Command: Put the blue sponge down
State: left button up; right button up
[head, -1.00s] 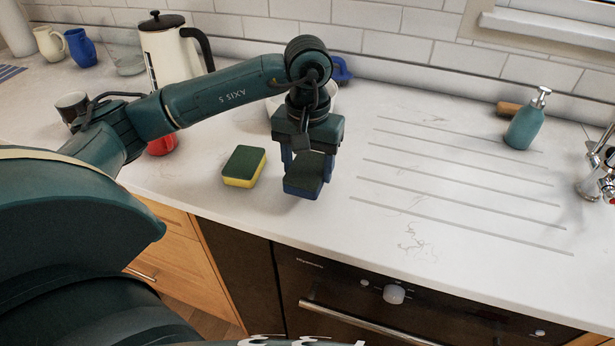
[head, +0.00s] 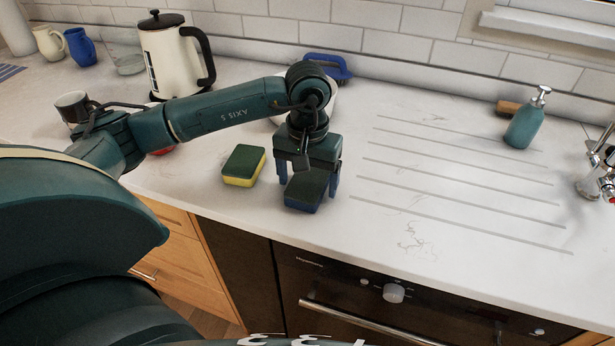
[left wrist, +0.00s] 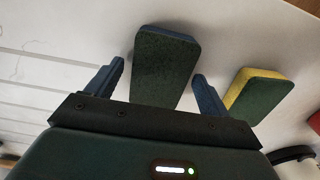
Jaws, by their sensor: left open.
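The blue sponge (head: 306,190) has a dark green top and blue sides. It lies on the white countertop near its front edge. My left gripper (head: 309,185) is open just behind the sponge, pointing down. In the left wrist view the sponge (left wrist: 165,68) sits between and beyond the two blue fingers (left wrist: 158,85), with a gap on each side. A yellow sponge with a green top (head: 243,166) lies to the left of the blue one, and it also shows in the left wrist view (left wrist: 258,95). My right gripper is not in view.
A blue-handled object (head: 328,66) is behind my wrist. A teal soap bottle (head: 525,122) stands right. The grooved counter (head: 450,165) is clear.

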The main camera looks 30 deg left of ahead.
aim_at(307, 181)
pick_arm(q)
jog(key=shift+r+p, duration=0.3)
jog(key=shift+p, duration=0.1)
notch_tip(307, 181, up, 12)
jog(key=b, duration=0.1)
jog(key=shift+f, duration=0.15)
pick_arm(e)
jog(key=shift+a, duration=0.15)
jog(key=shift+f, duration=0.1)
